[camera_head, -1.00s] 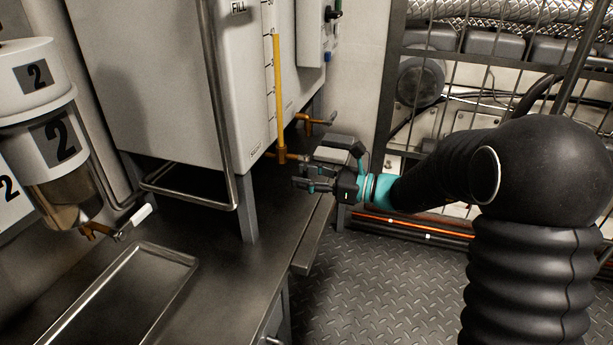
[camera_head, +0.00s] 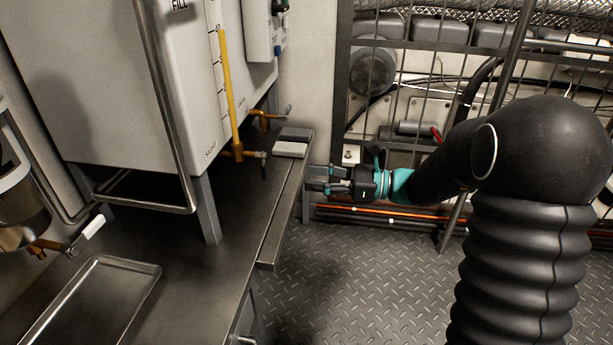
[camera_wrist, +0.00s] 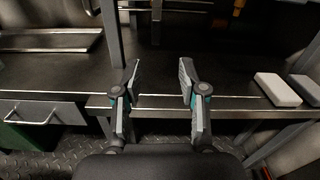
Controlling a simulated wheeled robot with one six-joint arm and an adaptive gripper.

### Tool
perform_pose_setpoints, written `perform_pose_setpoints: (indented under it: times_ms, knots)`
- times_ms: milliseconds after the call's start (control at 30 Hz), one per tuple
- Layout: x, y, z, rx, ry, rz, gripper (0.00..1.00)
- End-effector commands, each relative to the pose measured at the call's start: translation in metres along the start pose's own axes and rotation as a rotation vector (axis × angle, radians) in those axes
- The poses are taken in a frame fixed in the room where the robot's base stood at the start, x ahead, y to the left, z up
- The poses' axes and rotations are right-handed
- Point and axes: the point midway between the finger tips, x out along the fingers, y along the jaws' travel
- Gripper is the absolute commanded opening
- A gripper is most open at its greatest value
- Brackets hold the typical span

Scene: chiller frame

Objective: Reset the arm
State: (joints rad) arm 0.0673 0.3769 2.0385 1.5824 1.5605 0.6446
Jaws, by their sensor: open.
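My gripper (camera_head: 328,180) is at the end of my black arm, just right of the metal bench edge. It points left toward the bench. In the wrist view my gripper (camera_wrist: 160,82) shows two fingers spread apart with nothing between them. The bench edge lies beyond and below the fingers.
A pale block (camera_head: 289,149) lies on the bench corner, with a dark block (camera_head: 295,134) behind it. A white tank (camera_head: 120,80) with a yellow sight tube (camera_head: 229,90) stands on the metal bench (camera_head: 190,285). A metal tray (camera_head: 95,305) lies front left. Grating panels (camera_head: 430,80) stand behind. The checkered floor (camera_head: 350,285) is clear.

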Motion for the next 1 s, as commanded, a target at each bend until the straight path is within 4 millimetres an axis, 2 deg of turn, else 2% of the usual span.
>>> perform_pose_setpoints:
  times_ms: [367,467,600,700,867,1000]
  knots:
    - [0.000,0.000,0.000,-0.020,0.002,-0.001,0.42]
    - [-0.001,0.001,-0.014,-0.086,0.062,0.007,0.42]
    - [-0.007,0.029,-0.059,-0.174,0.224,0.108,0.42]
    - [-0.019,0.058,-0.079,-0.270,0.349,0.213,0.42]
    - [-0.048,0.103,-0.087,-0.477,0.548,0.406,0.42]
    - [-0.083,0.138,-0.080,-0.692,0.718,0.587,0.42]
